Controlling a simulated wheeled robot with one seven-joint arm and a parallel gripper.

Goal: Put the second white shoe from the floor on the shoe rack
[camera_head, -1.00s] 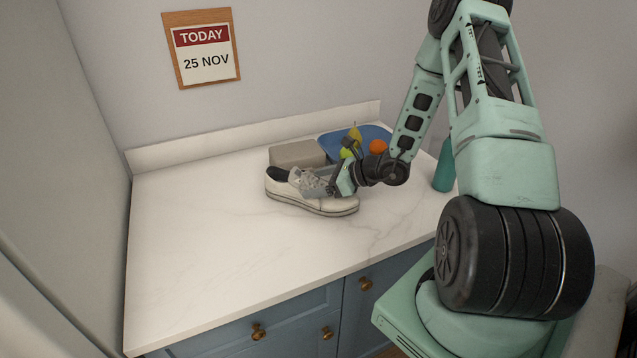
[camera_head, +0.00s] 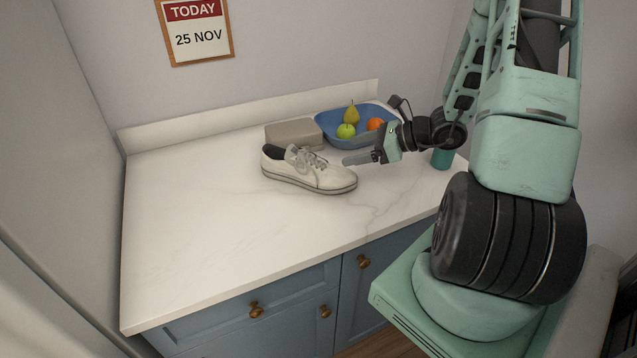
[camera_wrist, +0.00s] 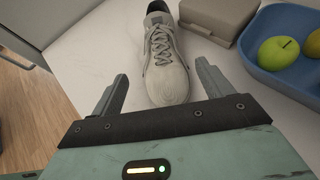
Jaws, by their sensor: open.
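One white shoe (camera_head: 312,176) with a pale sole and grey laces stands upright on the marble counter, its toe to the right. It also shows in the wrist view (camera_wrist: 166,62), its toe towards my gripper. My gripper (camera_head: 352,160) is open and empty, just right of the toe and apart from it. In the wrist view my gripper's two fingers (camera_wrist: 163,88) are spread, with the toe in line between them. No shoe rack, floor shoe or second shoe shows in these views.
Behind the shoe sits a grey-beige box (camera_head: 295,134). Right of it is a blue tray (camera_head: 330,128) with a pear and other fruit. A teal cup (camera_head: 442,158) stands near my wrist. The counter's left and front (camera_head: 200,230) are clear, above blue cabinets (camera_head: 240,325).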

